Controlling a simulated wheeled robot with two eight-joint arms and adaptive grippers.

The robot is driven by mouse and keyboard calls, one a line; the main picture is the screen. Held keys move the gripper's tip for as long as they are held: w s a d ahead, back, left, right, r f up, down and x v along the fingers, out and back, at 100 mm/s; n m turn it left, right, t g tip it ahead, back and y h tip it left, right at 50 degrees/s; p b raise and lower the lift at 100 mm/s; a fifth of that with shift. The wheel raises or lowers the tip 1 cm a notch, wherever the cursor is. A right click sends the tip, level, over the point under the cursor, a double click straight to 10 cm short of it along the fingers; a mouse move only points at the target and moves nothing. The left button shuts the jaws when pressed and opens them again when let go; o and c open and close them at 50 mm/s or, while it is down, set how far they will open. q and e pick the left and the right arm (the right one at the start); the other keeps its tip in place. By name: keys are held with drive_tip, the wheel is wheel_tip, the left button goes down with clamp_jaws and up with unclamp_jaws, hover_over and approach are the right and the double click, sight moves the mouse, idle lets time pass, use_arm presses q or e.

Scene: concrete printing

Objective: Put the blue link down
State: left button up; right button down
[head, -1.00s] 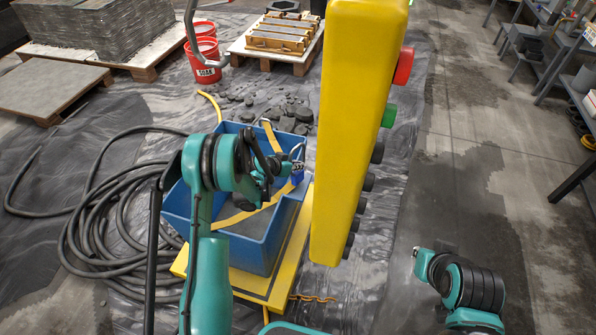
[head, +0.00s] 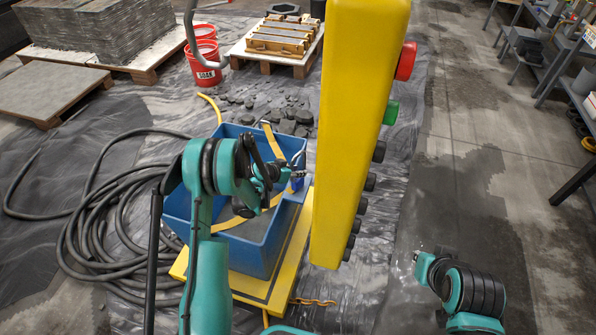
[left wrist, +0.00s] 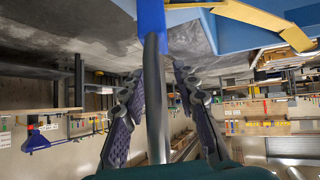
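The blue link (head: 297,185) is small in the head view, at the right rim of the blue tub (head: 253,256). In the left wrist view its blue body (left wrist: 151,16) is at the top centre, and a thick grey bar (left wrist: 156,95) runs down from it. My left gripper (head: 288,174) is beside the link. In the left wrist view its two dark fingers (left wrist: 158,72) stand on either side of the bar, with a gap showing on both sides. Whether the link rests on the tub's rim I cannot tell.
A tall yellow pendant (head: 352,130) with red and green buttons hangs close to the right of the tub. The tub stands on a yellow-edged base (head: 290,265). A black hose (head: 100,220) lies coiled at left. Red buckets (head: 205,62) stand behind. The floor at right is open.

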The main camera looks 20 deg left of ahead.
use_arm(q)
drive_tip(key=p+v, duration=0.3)
drive_tip(key=v, duration=0.8)
drive_tip(key=s+d+r+n+g+y, duration=0.1)
drive_tip(key=s+d+r, duration=0.2)
drive_tip(key=s+r, duration=0.35)
drive_tip(key=s+d+r+n+g+y, duration=0.1)
drive_tip(key=s+d+r, duration=0.2)
drive_tip(key=r, duration=0.6)
drive_tip(key=s+r+n+y, duration=0.1)
drive_tip(key=s+r, duration=0.1)
drive_tip(key=s, duration=0.7)
drive_tip(key=s+d+r+n+y, duration=0.1)
drive_tip(key=s+r, duration=0.2)
drive_tip(key=s, duration=0.7)
drive_tip(key=shift+s+y, duration=0.2)
drive_tip(key=shift+y, duration=0.2)
